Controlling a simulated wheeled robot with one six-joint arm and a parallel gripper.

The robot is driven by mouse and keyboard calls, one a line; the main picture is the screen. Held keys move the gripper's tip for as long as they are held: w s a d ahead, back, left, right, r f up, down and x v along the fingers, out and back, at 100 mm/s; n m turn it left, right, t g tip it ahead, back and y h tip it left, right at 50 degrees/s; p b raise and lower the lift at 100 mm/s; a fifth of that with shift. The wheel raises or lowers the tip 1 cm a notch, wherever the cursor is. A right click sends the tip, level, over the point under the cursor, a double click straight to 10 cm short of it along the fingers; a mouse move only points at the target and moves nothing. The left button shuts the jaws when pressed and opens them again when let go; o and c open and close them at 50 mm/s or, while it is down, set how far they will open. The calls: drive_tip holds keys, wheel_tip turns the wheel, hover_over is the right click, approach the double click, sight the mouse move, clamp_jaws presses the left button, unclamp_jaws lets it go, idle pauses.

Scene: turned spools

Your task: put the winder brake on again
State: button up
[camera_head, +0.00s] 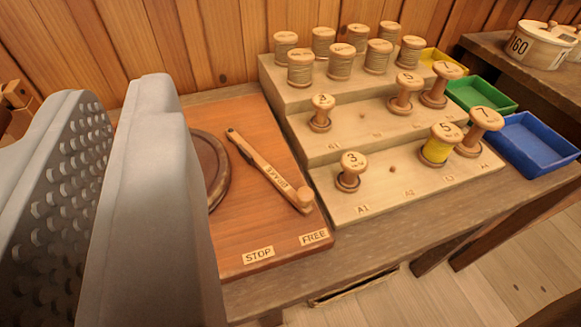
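The brake lever (268,172) is a pale wooden bar marked BRAKE on a reddish-brown board (240,225). Its far end sits by the round winder wheel (213,165). Its near end carries a round knob (304,199) that points toward the FREE label (314,237). The STOP label (258,254) lies to the left of FREE, with bare board above it. My gripper (110,98) fills the left of the view, left of the lever and apart from it. Its grey fingers stand apart, with one dimpled inner pad showing. I see nothing held; the lower gap is hidden.
A stepped pale rack (350,215) with several wooden spools stands right of the board. Green (480,95) and blue (535,143) trays sit beyond it. A plank wall (220,40) closes the back. A white pot marked 160 (540,48) stands at the far right.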

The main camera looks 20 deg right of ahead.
drive_tip(key=w+d+g, duration=0.1)
drive_tip(key=w, duration=0.1)
drive_tip(key=w+d+f+m+g, duration=0.1)
drive_tip(key=w, duration=0.1)
drive_tip(key=w+f+g+h, duration=0.1)
drive_tip(key=w+g, duration=0.1)
drive_tip(key=shift+w+d+f+m, duration=0.2)
drive_tip(key=shift+w+d+m, duration=0.15)
drive_tip(key=shift+d+m, duration=0.05)
clamp_jaws()
drive_tip(key=w+d+f+m+g+y, duration=0.1)
drive_tip(key=w+d+f+m+g, duration=0.2)
drive_tip(key=w+d+f+g, duration=0.2)
drive_tip(key=w+d+f+m+g+y, duration=0.2)
drive_tip(key=w+d+f+g, duration=0.4)
drive_tip(key=w+d+g, duration=0.3)
drive_tip(key=shift+d+m+g, duration=0.5)
drive_tip(key=shift+d+m, duration=0.3)
drive_tip(key=shift+d, duration=0.15)
drive_tip(key=x, duration=0.9)
drive_tip(key=shift+f, duration=0.35)
drive_tip(key=shift+s+a+f, duration=0.15)
drive_tip(key=shift+s+a, duration=0.55)
drive_tip(key=shift+s, duration=0.1)
drive_tip(key=shift+s+a+f, duration=0.2)
drive_tip(key=shift+s+a, duration=0.5)
drive_tip(key=shift+s, duration=0.05)
